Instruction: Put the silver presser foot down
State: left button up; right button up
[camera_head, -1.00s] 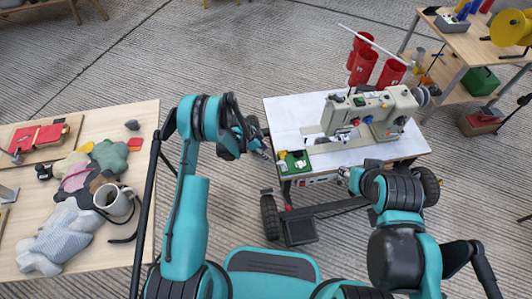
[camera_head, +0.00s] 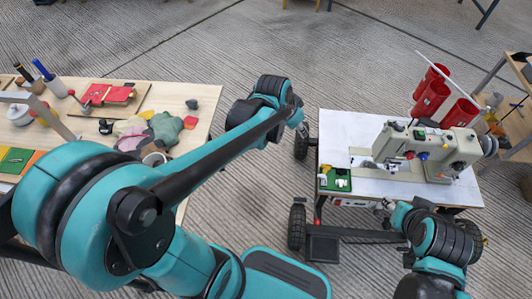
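A beige sewing machine (camera_head: 452,150) stands on a white-topped sewing table (camera_head: 350,125) at the right. The silver presser foot is too small to make out clearly under the machine's head, and I cannot tell if it is up or down. My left gripper (camera_head: 297,114) is at the table's left edge, apart from the machine; its fingers are too small and partly hidden to read. My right gripper (camera_head: 390,207) is at the table's front edge, below and in front of the machine's head. Its fingers are small and unclear.
A small green tray (camera_head: 335,179) lies at the table's front left corner. A wooden table (camera_head: 205,100) with cloths and tools is at the left. Bare floor lies between the tables.

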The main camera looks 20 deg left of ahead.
pick_arm(q)
jog(key=s+a+r+n+t+y, duration=0.1)
jog(key=s+n, duration=0.4)
jog(key=s, duration=1)
notch_tip(320, 180, up, 2)
jog(key=shift+a+r+t+y, duration=0.25)
jog(key=shift+a+t, duration=0.35)
jog(key=shift+a, duration=0.5)
